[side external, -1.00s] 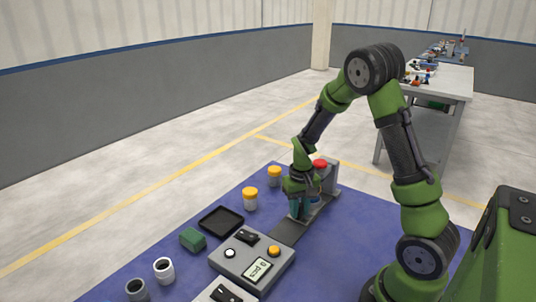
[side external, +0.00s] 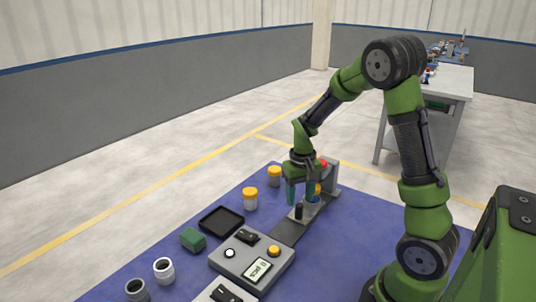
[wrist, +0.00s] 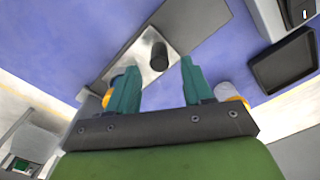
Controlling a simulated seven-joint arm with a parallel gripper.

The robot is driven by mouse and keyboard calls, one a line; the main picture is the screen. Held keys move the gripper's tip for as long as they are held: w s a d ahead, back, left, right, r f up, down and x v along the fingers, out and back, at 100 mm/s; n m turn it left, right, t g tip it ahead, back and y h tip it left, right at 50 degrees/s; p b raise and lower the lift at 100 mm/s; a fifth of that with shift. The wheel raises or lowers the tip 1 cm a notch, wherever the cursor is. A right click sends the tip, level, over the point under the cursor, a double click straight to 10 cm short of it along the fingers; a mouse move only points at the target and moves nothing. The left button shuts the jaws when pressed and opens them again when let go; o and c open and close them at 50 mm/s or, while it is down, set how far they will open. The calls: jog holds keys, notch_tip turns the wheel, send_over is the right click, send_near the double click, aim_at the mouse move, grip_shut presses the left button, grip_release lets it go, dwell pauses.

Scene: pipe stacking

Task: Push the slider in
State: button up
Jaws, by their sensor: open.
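The slider is a light grey plate (side external: 294,217) with an upright black knob (side external: 299,211), on a dark grey rail in front of a grey stand. In the wrist view, the plate (wrist: 139,71) and the knob (wrist: 159,55) show between and beyond the fingertips. A blue ring-like part (side external: 313,199) sits on the plate beside the knob, with something yellow above it, partly hidden by a finger. My gripper (side external: 301,201) is open, its teal fingers pointing down above the slider. It also shows in the wrist view (wrist: 158,64), with nothing held between the fingers.
The grey stand (side external: 331,178) with a red top rises right behind my gripper. Two yellow-capped jars (side external: 250,199) stand to the left. A black tray (side external: 221,221), a green block (side external: 193,239), a control box (side external: 250,258) and two pipe pieces (side external: 164,270) lie nearer on the blue mat.

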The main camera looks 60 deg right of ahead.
aim_at(300, 204)
notch_tip(300, 204, up, 12)
dwell(0.3)
jog(key=shift+r, duration=0.1)
notch_tip(300, 204, down, 17)
jog(key=m, duration=0.4)
dwell(0.5)
jog(key=shift+r, duration=0.1)
grip_shut()
